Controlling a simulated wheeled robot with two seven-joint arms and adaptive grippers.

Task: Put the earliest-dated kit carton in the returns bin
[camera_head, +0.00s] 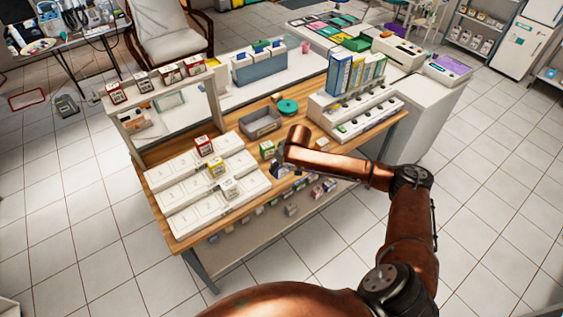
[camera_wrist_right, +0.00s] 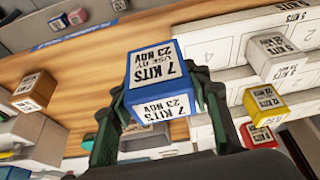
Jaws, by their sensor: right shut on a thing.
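My right gripper (camera_wrist_right: 160,108) is shut on a blue carton with a white label (camera_wrist_right: 162,80) reading 7 kits, use by 23 Nov. In the head view this gripper (camera_head: 280,172) is over the front of the wooden counter, and I cannot make out the held carton there. A red carton (camera_head: 204,146), a yellow carton (camera_head: 216,168) and a whitish carton (camera_head: 229,188) stand on the white numbered trays. My left gripper is out of view.
A teal round item (camera_head: 287,107) lies right of the bin. A white rack (camera_head: 360,118) with upright folders stands at the right. Several small cartons sit on a raised shelf (camera_head: 155,93) at the back left. Loose items fill the shelf below the counter.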

